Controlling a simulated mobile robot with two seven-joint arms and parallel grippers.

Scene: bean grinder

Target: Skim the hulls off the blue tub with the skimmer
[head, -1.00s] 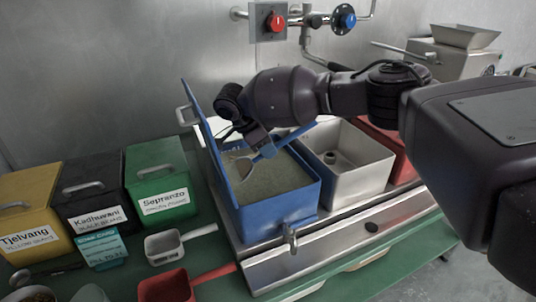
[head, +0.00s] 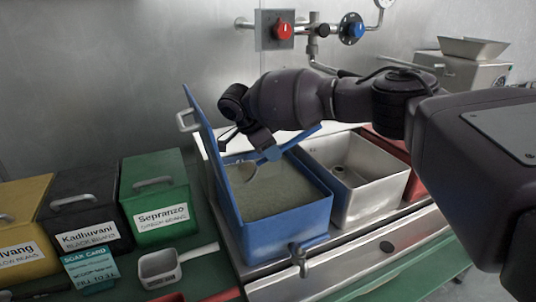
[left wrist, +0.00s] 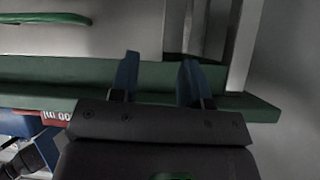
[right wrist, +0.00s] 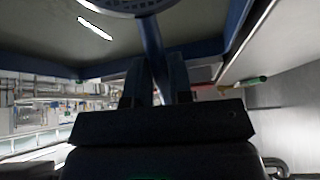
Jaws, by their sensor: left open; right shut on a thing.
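The blue tub (head: 318,214) stands on the steel sink ledge with its blue lid tilted up at the left. A dull greenish-grey layer fills it below the rim. My right gripper (head: 262,140) is above the tub, shut on the blue handle of the skimmer (head: 246,172). The skimmer's pale head is low inside the tub near the lid; whether it touches the layer I cannot tell. In the right wrist view the perforated skimmer head (right wrist: 130,6) shows at the top. My left gripper (left wrist: 158,78) is open and empty near a green edge, seen only in the left wrist view.
A steel basin (head: 378,200) and a red tub (head: 415,185) stand right of the blue tub. Green (head: 155,198), black and yellow bins line the left. A white scoop (head: 165,266) lies in front. A tap (head: 299,260) juts from the tub's front.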

